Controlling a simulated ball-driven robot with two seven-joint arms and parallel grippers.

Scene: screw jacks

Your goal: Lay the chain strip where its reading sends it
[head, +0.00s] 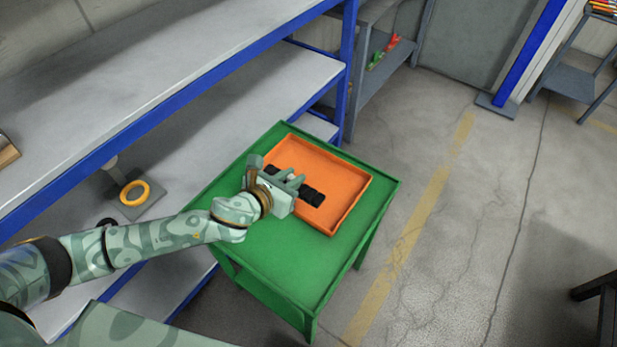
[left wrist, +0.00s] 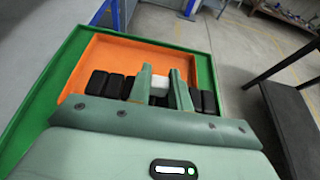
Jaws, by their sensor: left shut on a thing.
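The black chain strip (head: 312,196) shows at the orange tray (head: 348,212) on the green table (head: 262,250). My left gripper (head: 292,182) is shut on the strip near its middle, over the tray. In the left wrist view the strip's black links (left wrist: 108,84) stick out on both sides of the fingers (left wrist: 160,88), with a pale piece between them. I cannot tell whether the strip touches the tray floor. No reading shows. My right gripper is not in view.
Blue-framed grey shelves (head: 225,95) stand along the left, close to the table. A yellow ring (head: 135,193) lies on a grey plate on a shelf. A dark bench (left wrist: 295,115) stands at the right in the left wrist view. Open floor (head: 455,230) lies right of the table.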

